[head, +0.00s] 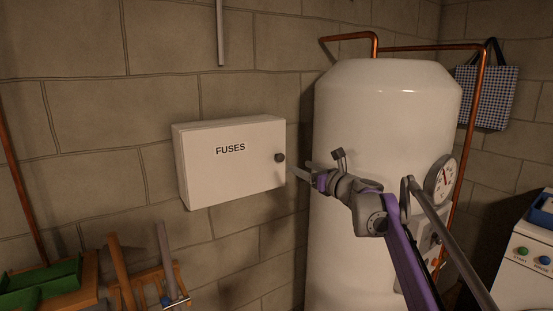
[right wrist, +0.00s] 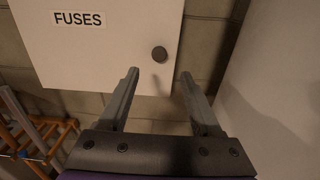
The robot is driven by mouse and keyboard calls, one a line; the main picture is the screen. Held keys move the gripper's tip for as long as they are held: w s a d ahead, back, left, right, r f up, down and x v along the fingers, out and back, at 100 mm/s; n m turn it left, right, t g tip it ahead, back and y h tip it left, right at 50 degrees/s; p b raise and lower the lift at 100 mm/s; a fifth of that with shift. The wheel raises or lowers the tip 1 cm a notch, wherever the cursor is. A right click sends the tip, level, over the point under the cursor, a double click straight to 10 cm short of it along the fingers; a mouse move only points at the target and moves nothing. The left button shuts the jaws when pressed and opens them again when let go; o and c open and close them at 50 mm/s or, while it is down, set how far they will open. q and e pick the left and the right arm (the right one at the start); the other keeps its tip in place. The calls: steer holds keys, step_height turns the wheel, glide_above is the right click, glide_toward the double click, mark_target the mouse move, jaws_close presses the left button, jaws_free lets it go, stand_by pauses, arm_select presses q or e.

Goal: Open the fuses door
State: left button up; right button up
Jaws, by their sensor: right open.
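The fuses door (head: 232,165) is the white front of a wall box labelled FUSES, and it looks closed. Its round dark knob (head: 280,157) is near the door's right edge. My right gripper (head: 299,171) is just right of the box, in front of the white tank's left side. In the right wrist view the door (right wrist: 105,50) fills the upper left. The knob (right wrist: 159,54) lies beyond the fingertips of my open right gripper (right wrist: 159,75), roughly between them in the picture and apart from them. My left gripper is not in view.
A large white tank (head: 385,100) with copper pipes and a dial gauge (head: 440,180) stands right of the box. Below left are a wooden rack (head: 150,285) and a green tray (head: 45,285). A checked bag (head: 487,97) hangs at the right.

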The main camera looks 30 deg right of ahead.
mark_target(281, 158)
steer(key=w, duration=0.3)
steer(key=w+p, duration=0.1)
steer(key=w, duration=0.2)
steer(key=w+a, duration=0.1)
steer(key=w, duration=0.2)
steer(key=shift+w+f+p, duration=0.1)
steer(key=shift+w+p, duration=0.2)
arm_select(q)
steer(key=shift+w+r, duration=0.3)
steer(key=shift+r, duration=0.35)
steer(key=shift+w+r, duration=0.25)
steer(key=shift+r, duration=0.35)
arm_select(e)
jaws_close()
